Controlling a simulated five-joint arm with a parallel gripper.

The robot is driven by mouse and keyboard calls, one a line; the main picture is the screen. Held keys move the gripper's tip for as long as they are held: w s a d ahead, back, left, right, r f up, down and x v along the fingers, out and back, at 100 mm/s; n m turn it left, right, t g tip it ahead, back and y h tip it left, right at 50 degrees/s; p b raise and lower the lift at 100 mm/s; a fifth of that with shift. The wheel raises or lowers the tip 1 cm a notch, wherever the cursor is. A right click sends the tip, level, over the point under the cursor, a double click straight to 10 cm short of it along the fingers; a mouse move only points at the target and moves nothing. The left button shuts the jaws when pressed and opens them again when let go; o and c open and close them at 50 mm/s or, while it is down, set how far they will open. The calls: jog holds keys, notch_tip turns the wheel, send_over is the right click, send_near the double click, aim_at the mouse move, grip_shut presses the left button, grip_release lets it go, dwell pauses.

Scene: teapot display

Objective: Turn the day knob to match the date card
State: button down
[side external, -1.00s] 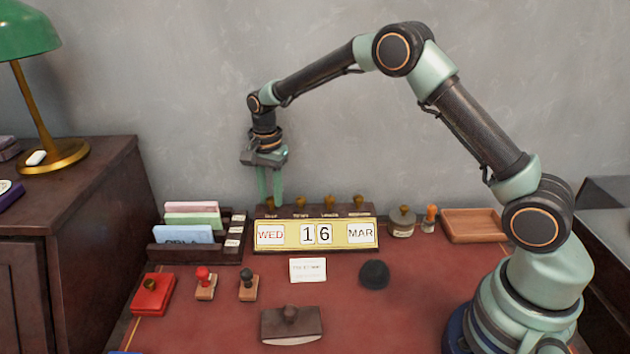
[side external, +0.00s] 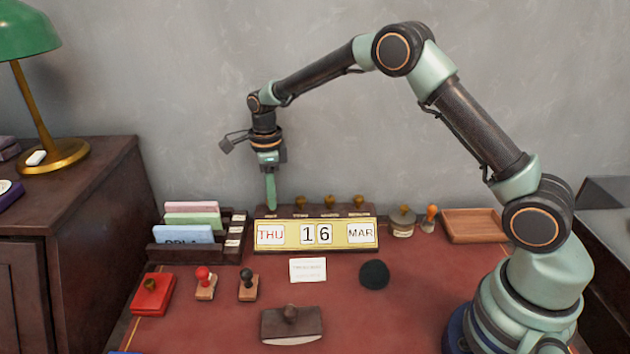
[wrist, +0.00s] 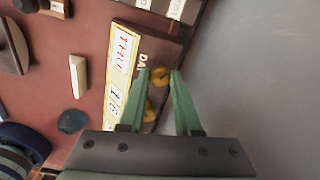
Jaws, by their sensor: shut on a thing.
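The calendar (side external: 316,248) stands upright at the back of the desk and reads THU, 16, MAR. The THU day panel (side external: 270,234) also shows in the wrist view (wrist: 125,47). Brass knobs stand in a row on top; the day knob (wrist: 160,74) is at the left end. My gripper (side external: 270,208) points down over that end, its green fingers shut on the day knob in the wrist view. In the side view the fingers hide the knob. The white date card (side external: 308,270) lies in front of the calendar; its print is too small to read.
A letter rack (side external: 195,230) stands just left of the calendar. Stamps, a red box (side external: 152,294), a blotter (side external: 291,323) and a dark round object (side external: 374,275) lie in front. A small pot (side external: 402,223) and a wooden tray (side external: 472,225) are to the right.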

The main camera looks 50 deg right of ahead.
jog(key=m, duration=0.4)
jog(key=shift+d+m, duration=0.1)
jog(key=shift+m, duration=1.8)
jog(key=c, duration=0.6)
grip_release()
notch_tip(320, 180, up, 12)
